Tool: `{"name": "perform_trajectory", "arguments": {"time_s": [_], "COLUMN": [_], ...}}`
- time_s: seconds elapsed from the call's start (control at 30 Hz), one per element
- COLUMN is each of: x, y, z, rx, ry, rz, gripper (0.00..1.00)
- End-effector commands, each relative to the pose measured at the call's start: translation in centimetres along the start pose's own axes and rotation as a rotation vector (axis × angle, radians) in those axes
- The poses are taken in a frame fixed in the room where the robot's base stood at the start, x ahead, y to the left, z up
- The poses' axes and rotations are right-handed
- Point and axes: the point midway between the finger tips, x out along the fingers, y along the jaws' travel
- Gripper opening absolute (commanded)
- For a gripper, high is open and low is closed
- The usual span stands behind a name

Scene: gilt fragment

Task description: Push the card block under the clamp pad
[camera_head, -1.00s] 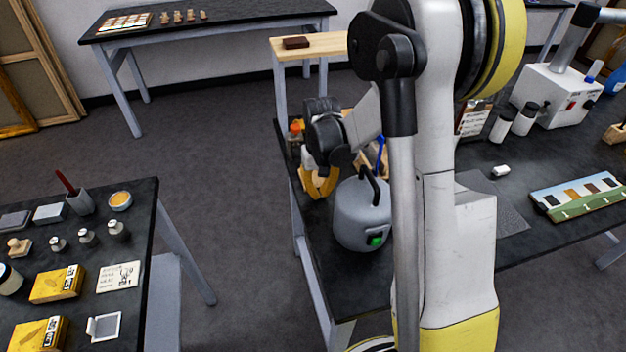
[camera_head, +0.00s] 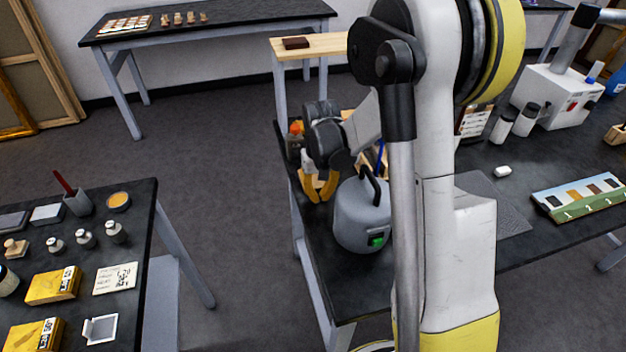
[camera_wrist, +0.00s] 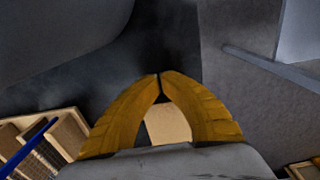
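My gripper (camera_head: 319,199) points down over the left end of the dark workbench, beside a grey canister (camera_head: 358,215). In the wrist view its yellow fingers (camera_wrist: 160,76) meet at the tips. A plain beige surface (camera_wrist: 168,123) shows through the gap between the fingers. It may be the card block, but I cannot tell, nor whether the fingers touch it. I cannot make out the clamp pad in either view. My arm and gripper hide part of the bench there.
A bottle with an orange cap (camera_head: 296,133) stands behind my gripper. A wooden compartment box (camera_wrist: 65,135) with a blue rod is at the lower left in the wrist view. Dark floor separates the left table (camera_head: 140,225).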

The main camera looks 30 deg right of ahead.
Motion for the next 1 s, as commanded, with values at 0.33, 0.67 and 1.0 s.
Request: {"name": "perform_trajectory", "arguments": {"time_s": [0.33,0.67,1.0], "x": [0.0,0.0,0.0], "y": [0.0,0.0,0.0], "z": [-0.9,-1.7,-2.5], "rx": [0.0,0.0,0.0], "ry": [0.0,0.0,0.0], "rz": [0.0,0.0,0.0], "gripper": [0.0,0.0,0.0]}}
